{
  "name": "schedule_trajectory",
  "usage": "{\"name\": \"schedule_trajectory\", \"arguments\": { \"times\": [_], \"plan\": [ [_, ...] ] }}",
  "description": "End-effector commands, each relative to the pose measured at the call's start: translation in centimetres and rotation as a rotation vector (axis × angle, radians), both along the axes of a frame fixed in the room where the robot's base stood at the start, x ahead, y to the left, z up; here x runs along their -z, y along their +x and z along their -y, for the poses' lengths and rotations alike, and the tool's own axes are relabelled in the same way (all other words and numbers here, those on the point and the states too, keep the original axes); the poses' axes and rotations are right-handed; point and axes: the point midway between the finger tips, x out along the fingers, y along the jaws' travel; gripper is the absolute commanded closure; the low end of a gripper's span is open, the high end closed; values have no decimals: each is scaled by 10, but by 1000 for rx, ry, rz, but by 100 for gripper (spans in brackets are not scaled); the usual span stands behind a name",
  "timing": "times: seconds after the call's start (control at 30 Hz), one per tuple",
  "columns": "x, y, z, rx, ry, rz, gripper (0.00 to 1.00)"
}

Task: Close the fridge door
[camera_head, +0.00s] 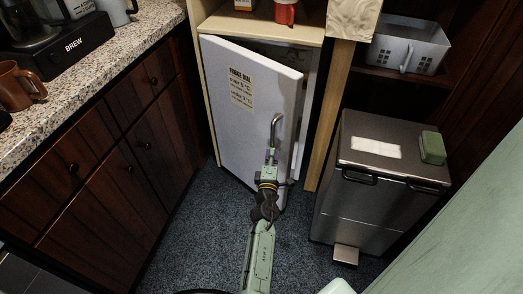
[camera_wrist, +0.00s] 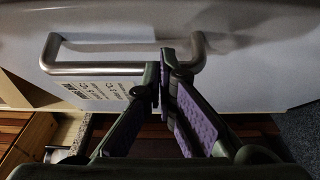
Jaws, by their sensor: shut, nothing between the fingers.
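The white fridge door (camera_head: 236,115) stands partly open in the head view, swung out from its wooden cabinet with a gap along its top and right side. It carries a printed label (camera_head: 241,87) and a metal bar handle (camera_head: 275,128) near its right edge. My gripper (camera_head: 271,153) is at the handle's lower part. In the wrist view the handle (camera_wrist: 100,68) runs across in front of the door (camera_wrist: 240,80). My purple-padded fingertips (camera_wrist: 165,70) are together and overlap the bar's right part. I cannot tell whether they touch it. Nothing shows between them.
A granite counter (camera_head: 95,75) over dark wooden cabinets (camera_head: 110,180) lines the left. A metal bin (camera_head: 365,205) with a green item on its lid stands right of the fridge, beyond a wooden post (camera_head: 331,115). Blue carpet (camera_head: 195,235) is clear before the door.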

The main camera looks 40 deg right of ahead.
Motion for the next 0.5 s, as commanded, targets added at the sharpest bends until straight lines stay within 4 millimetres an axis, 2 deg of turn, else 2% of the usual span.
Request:
{"name": "schedule_trajectory", "arguments": {
  "times": [0.03, 0.33, 0.5],
  "plan": [
    [-6, 1, 10, 3, 1, 4, 100],
    [-11, 10, 65, -101, -32, 39, 100],
    [-4, 15, 90, -213, -17, 22, 100]
  ]
}}
